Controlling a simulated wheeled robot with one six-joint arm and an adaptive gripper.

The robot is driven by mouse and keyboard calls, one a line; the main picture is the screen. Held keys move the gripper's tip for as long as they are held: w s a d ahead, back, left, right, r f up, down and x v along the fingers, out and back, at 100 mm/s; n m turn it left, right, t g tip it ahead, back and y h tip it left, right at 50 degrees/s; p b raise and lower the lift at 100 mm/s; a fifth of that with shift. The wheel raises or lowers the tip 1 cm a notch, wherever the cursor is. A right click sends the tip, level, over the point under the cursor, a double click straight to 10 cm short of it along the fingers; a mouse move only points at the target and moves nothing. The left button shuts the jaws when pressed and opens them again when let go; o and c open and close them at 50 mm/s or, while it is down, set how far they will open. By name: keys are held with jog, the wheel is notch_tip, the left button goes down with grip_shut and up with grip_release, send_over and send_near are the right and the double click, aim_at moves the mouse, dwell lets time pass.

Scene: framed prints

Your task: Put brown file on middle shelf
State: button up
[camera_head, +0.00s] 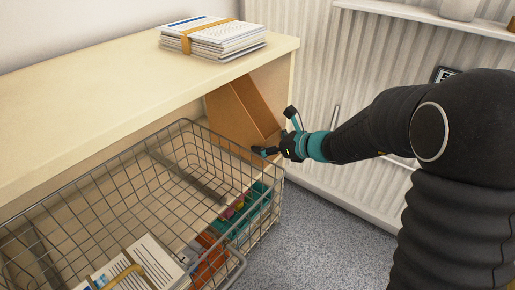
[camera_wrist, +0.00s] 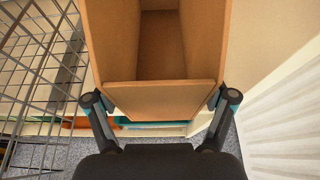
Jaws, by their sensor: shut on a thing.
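The brown file (camera_head: 232,112) is an upright, open-topped magazine holder. In the head view it is partly beneath the top board of the pale shelf unit (camera_head: 110,75), at its right end. My gripper (camera_head: 272,140) is shut on its near end. In the wrist view the fingers (camera_wrist: 160,100) press on both sides of the low front wall of the brown file (camera_wrist: 160,97), and its inside looks empty. The middle shelf is mostly hidden behind the wire basket and the file. I cannot tell whether the file's base touches it.
A strapped paper stack (camera_head: 212,40) lies on the unit's top. A ribbed white panel (camera_head: 310,70) is to the right. Grey carpet (camera_head: 310,235) is clear below my arm.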

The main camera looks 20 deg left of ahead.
jog(key=shift+w+a, duration=0.25)
jog(key=shift+a, duration=0.4)
jog(key=shift+w+a, duration=0.25)
jog(key=shift+a, duration=0.35)
jog(key=f, duration=0.1)
jog(key=f+b, duration=0.1)
jog(key=f, duration=0.1)
jog(key=shift+w+a+f, duration=0.15)
jog(key=shift+a+f, duration=0.05)
jog(key=shift+f, duration=0.05)
jog(key=o, duration=1.2)
jog(key=shift+d+r, duration=0.15)
jog(key=shift+d, duration=0.1)
jog(key=p+v, duration=0.1)
jog(key=v, duration=1)
jog(key=shift+s+d, duration=0.15)
jog(key=shift+s, duration=0.1)
